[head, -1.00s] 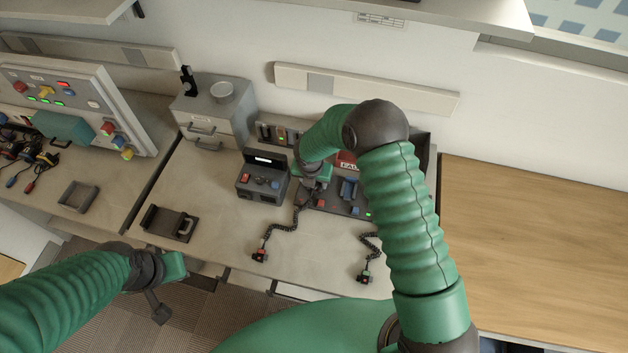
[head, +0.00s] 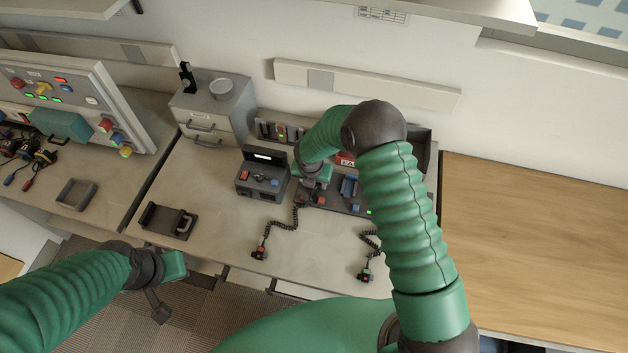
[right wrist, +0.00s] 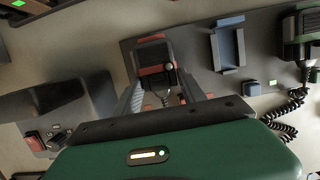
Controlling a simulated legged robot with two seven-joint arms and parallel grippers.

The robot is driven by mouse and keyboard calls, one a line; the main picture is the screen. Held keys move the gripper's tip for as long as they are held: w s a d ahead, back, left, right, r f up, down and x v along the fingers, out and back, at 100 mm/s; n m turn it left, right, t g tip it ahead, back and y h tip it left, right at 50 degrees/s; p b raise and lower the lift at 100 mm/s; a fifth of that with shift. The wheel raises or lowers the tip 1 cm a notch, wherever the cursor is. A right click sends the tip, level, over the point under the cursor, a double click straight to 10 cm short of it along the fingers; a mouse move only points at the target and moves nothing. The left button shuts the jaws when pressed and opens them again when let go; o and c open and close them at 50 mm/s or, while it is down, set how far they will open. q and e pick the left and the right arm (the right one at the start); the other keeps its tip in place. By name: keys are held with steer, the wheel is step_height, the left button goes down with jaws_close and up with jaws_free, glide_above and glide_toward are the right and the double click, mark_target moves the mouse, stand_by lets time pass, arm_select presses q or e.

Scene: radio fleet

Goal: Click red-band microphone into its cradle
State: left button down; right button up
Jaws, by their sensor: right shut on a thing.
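The red-band microphone (right wrist: 153,60) is dark with red parts and sits between the fingers of my right gripper (right wrist: 160,88) in the right wrist view. That gripper is shut on it, low over the dark cradle panel (right wrist: 196,53). Whether the microphone is seated in its cradle or just above it, I cannot tell. In the head view my right gripper (head: 312,184) hides most of the microphone. My left gripper (head: 160,300) hangs in front of the desk edge, away from the panel; its jaw state is unclear.
A blue cradle (right wrist: 228,46) stands empty beside the microphone, and a green-banded microphone (right wrist: 298,38) with a coiled cord is further right. A grey radio unit (head: 262,180) stands just left of my right gripper.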

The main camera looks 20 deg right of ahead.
steer(key=shift+f, duration=0.2)
steer(key=o, duration=1.3)
steer(key=shift+o, duration=0.2)
steer(key=shift+r, duration=0.1)
steer(key=v, duration=1.6)
steer(key=shift+r, duration=0.3)
steer(key=shift+s+a, duration=0.1)
